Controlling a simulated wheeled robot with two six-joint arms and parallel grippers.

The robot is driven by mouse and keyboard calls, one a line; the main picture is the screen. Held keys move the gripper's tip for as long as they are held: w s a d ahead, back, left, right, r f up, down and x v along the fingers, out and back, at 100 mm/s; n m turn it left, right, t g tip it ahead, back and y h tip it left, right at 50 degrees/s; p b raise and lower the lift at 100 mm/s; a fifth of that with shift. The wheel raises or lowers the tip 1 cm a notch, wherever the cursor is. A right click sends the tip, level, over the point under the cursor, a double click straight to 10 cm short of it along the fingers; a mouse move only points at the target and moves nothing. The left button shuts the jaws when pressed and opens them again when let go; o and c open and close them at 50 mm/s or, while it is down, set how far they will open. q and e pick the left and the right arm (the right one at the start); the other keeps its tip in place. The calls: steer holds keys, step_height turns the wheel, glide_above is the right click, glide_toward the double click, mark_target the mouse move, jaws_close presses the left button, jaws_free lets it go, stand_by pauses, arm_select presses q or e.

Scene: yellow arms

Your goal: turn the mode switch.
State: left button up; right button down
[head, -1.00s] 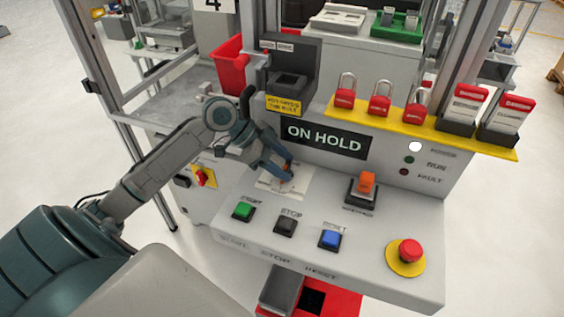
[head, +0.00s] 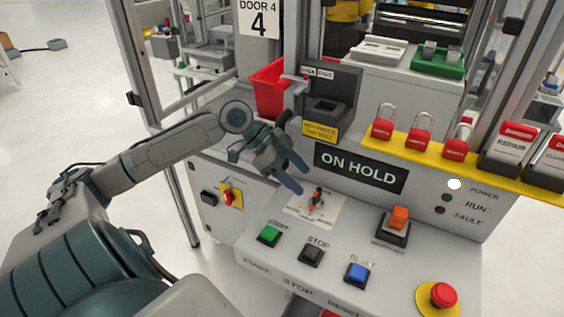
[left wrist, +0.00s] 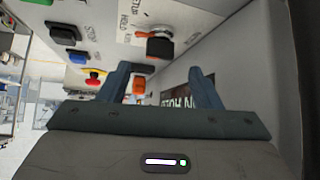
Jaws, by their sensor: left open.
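The mode switch (head: 316,198) is a small dark knob with an orange pointer on a white plate (head: 328,215) on the sloped panel. It also shows in the left wrist view (left wrist: 160,46), where its orange pointer lies toward the left and the label beside it reads HOLD. My left gripper (head: 297,177) is open and empty. Its blue-grey fingers are apart from the switch, above and a little behind it. Its two fingers (left wrist: 160,70) frame no object between the tips in the left wrist view. My right gripper is not in view.
Green (head: 269,235), black (head: 312,254) and blue (head: 357,273) buttons line the panel front. An orange switch (head: 398,217) and a red emergency button (head: 442,295) are to the right. A display (head: 359,168) reads ON HOLD. Red padlocks hang on a yellow rail (head: 440,158).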

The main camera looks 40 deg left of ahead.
arm_select(q)
steer(key=shift+v, duration=1)
steer(key=shift+p+v, duration=1.5)
steer(key=shift+p, duration=0.9)
